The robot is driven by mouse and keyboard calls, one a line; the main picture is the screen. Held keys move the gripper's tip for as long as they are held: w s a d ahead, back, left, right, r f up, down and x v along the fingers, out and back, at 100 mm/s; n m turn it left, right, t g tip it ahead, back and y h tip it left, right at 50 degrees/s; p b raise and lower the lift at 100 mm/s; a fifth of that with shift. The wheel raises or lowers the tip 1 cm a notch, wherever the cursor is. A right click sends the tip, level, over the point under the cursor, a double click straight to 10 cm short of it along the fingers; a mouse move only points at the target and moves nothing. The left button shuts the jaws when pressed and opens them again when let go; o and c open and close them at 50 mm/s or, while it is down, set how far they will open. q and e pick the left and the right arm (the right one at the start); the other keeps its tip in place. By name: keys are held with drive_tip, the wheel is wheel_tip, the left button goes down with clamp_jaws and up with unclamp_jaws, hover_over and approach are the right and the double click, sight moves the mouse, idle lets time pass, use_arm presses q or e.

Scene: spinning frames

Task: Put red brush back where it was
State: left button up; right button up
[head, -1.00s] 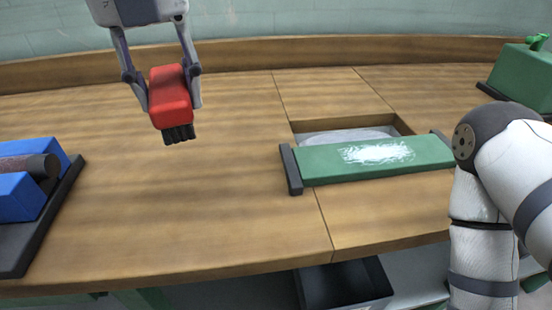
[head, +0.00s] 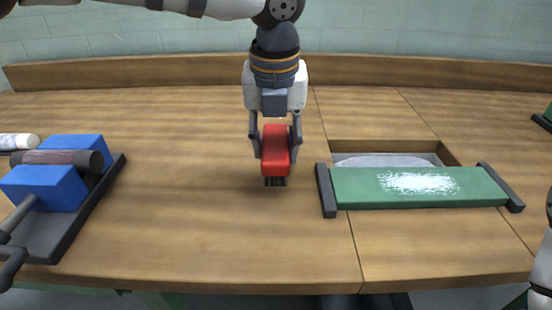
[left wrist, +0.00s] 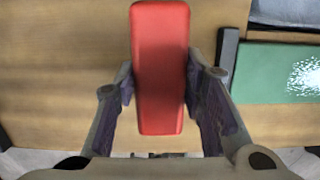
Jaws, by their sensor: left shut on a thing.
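The red brush (head: 275,150) has a red block body and dark bristles pointing down. My left gripper (head: 275,148) is shut on its sides and holds it upright over the middle of the wooden table, left of the green board. Whether the bristles touch the table I cannot tell. In the left wrist view the red brush (left wrist: 160,65) lies between the two fingers (left wrist: 160,88). My right gripper is not in view; only a bit of my right arm shows at the right edge.
A green board (head: 450,188) with white marks and dark end bars lies in front of a recess (head: 350,147) holding something grey. At left, blue blocks (head: 45,188) carry a dark roller on a dark tray (head: 75,225). Bare table (head: 180,220) lies between.

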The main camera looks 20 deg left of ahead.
sight(276, 145)
use_arm(q)
drive_tip(key=f, duration=0.2)
drive_tip(key=w+f, duration=0.1)
drive_tip(key=f, duration=0.1)
drive_tip(key=shift+a+f, duration=0.15)
drive_tip(key=shift+f, duration=0.1)
drive_tip(key=shift+s+r, duration=0.1)
drive_tip(key=shift+r, duration=0.05)
drive_tip(key=o, duration=1.1)
drive_tip(key=r, duration=0.4)
drive_tip(key=s+r, duration=0.1)
drive_tip(key=r, duration=0.6)
drive_tip(key=shift+s+d+r, duration=0.3)
drive_tip(key=shift+s+r, duration=0.05)
drive_tip(key=shift+r, duration=0.05)
